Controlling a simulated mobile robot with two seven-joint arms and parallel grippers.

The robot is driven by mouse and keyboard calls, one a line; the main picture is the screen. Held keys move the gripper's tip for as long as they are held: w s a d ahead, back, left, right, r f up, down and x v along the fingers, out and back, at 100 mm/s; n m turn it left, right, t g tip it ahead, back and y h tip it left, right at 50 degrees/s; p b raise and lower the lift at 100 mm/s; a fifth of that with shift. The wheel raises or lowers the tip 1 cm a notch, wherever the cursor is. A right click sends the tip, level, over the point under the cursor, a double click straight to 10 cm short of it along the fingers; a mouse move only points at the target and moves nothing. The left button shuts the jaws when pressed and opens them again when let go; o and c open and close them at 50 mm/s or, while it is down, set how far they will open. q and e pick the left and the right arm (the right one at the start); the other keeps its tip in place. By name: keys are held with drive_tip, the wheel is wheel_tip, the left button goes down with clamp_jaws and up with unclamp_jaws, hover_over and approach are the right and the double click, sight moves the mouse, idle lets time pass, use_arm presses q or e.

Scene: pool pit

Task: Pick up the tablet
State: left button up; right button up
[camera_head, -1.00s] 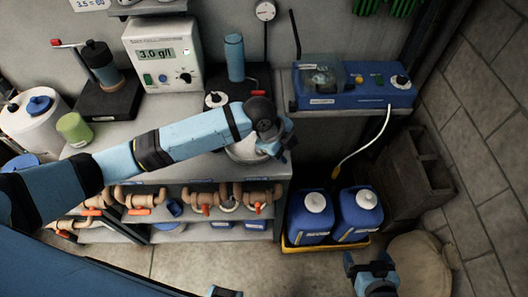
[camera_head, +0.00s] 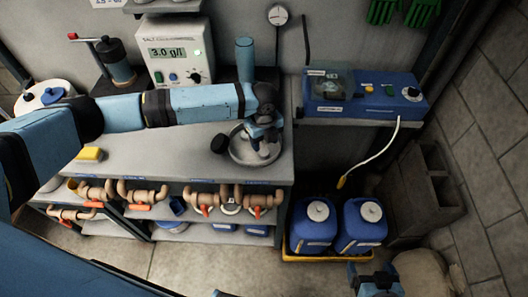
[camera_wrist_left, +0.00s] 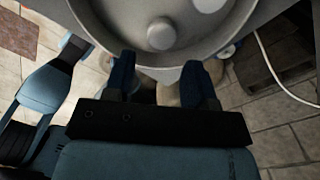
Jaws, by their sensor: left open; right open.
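A round grey dish (camera_head: 240,158) sits at the right end of the grey bench. Pale round tablets lie in it; one tablet (camera_head: 264,151) shows below my left gripper (camera_head: 262,138). In the left wrist view the dish (camera_wrist_left: 115,22) fills the top, with a grey-white tablet (camera_wrist_left: 161,33) near its near wall and a whiter one at the top edge. My left gripper (camera_wrist_left: 163,76) is open and empty, its fingers at the near rim of the dish. Whether they touch it cannot be told. My right gripper (camera_head: 375,279) is open, low at the bottom edge.
A black round knob-like object (camera_head: 220,144) is beside the dish, and a blue cylinder (camera_head: 245,60) stands behind. Pipes fill the shelf below.

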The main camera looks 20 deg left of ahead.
sight(264, 152)
use_arm(q)
drive_tip(key=shift+w+f+p, duration=0.15)
drive_tip(key=shift+f+p, duration=0.45)
drive_tip(key=shift+f, duration=2.25)
drive_tip(key=c, duration=0.7)
